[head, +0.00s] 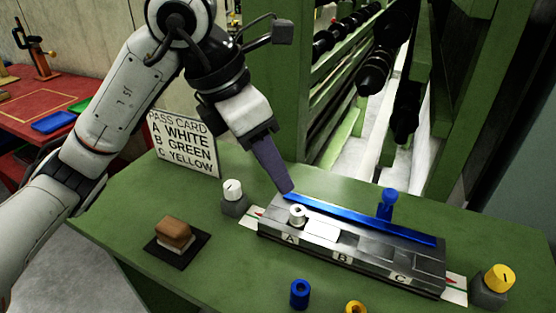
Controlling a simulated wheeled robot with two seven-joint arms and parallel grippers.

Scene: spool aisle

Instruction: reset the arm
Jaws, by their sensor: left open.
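My left arm comes in from the left, and its gripper (277,168) points down over the back left end of a metal block marked A, B and C (340,262). Its dark purple-grey fingers overlap in this view, and I see nothing held between them. The fingertips are close to the left end of a blue bar (360,220) along the block's back; I cannot tell whether they touch. A white spool-like piece (297,215) sits at A. My right gripper is not in view.
A blue peg (387,203) and green rack (330,95) stand behind.

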